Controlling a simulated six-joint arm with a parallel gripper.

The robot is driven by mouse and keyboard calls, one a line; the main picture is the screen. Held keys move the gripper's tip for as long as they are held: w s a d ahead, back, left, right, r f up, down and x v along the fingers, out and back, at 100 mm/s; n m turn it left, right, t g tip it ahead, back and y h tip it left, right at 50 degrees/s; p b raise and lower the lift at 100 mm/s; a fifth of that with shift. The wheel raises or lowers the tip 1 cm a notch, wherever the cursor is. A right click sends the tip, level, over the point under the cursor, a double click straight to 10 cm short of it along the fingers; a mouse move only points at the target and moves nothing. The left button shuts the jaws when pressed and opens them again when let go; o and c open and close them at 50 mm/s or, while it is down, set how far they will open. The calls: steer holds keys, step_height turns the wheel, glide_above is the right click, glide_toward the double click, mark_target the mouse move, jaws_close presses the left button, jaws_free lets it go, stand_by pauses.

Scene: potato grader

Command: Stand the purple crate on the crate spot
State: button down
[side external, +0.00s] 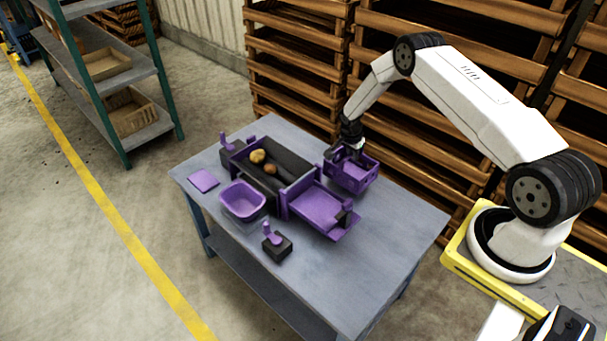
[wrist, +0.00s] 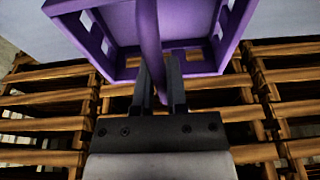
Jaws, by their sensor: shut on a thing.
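The purple crate (side external: 352,182) is at the back edge of the table, right of the grader. It is open-topped with cut-outs in its walls. My gripper (side external: 353,146) reaches down to it from above. In the wrist view my gripper (wrist: 160,80) is shut on a purple bar across the crate (wrist: 198,25). I cannot tell whether the crate touches the table. A flat purple square (side external: 203,181) lies bare at the table's left end; I cannot tell if it is the crate spot.
The grader (side external: 298,192) has a dark trough with potatoes (side external: 258,156) and a purple tray (side external: 318,207). A purple bin (side external: 243,201) and a dark block with a purple lever (side external: 274,243) stand in front. Wooden racks (side external: 300,55) rise behind. The table's right front is clear.

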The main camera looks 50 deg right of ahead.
steer(key=shift+a+x, duration=0.15)
steer(key=shift+x, duration=0.55)
steer(key=shift+a+x, duration=0.15)
steer(key=shift+x, duration=0.5)
steer(key=shift+a+x, duration=0.2)
steer(key=shift+x, duration=0.65)
steer(key=shift+a+x, duration=0.2)
steer(key=shift+x, duration=0.65)
stand_by(1.6)
steer(key=shift+f, duration=0.1)
steer(key=c, duration=0.6)
jaws_free()
steer(key=shift+d+r+v, duration=0.1)
steer(key=shift+d+v, duration=0.25)
steer(key=shift+v, duration=1.1)
steer(key=shift+d+r+v, duration=0.1)
steer(key=shift+d+v, duration=0.2)
steer(key=shift+v, duration=1.2)
steer(key=shift+d+r+v, duration=0.1)
steer(key=shift+d+v, duration=0.25)
steer(key=shift+v, duration=1.1)
